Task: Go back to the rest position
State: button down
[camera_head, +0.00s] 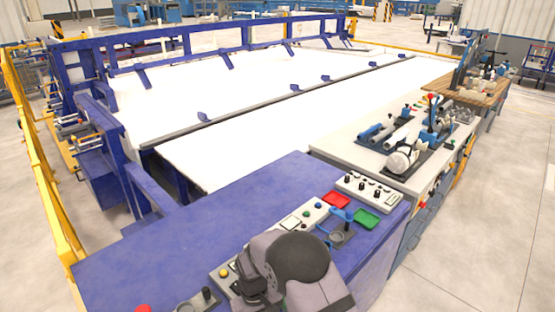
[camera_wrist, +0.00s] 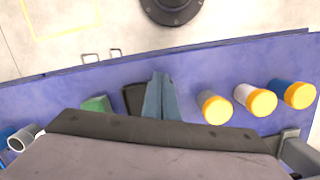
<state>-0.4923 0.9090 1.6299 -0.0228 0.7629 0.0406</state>
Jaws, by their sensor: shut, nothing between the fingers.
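My gripper (camera_wrist: 159,77) shows in the wrist view as two blue-grey fingers pressed together, with nothing between them. It hangs over the blue table (camera_wrist: 60,98) near a dark tray (camera_wrist: 134,98) and a green tray (camera_wrist: 97,104). In the head view my grey arm covers part of the table front, and the fingers cannot be made out there.
In the head view a red tray (camera_head: 336,199), a green tray (camera_head: 367,219) and a button panel (camera_head: 368,189) sit on the blue table. A white bench (camera_head: 345,149) with equipment stands to the right. A grey pipe-like piece (camera_wrist: 22,140) is at the wrist view's left.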

jog(key=s+d+r+m+g, duration=0.1)
jog(key=s+d+r, duration=0.4)
jog(key=s+d, duration=0.35)
jog(key=s+d+r+m+g, duration=0.1)
jog(key=s+d+r+m, duration=0.1)
jog(key=s+d+r, duration=0.65)
jog(key=w+d+r+m+t, duration=0.1)
jog(key=w+d+r+m+t+y, duration=0.1)
jog(key=r+t, duration=0.1)
jog(key=shift+d+r, duration=0.1)
jog(key=shift+d, duration=0.15)
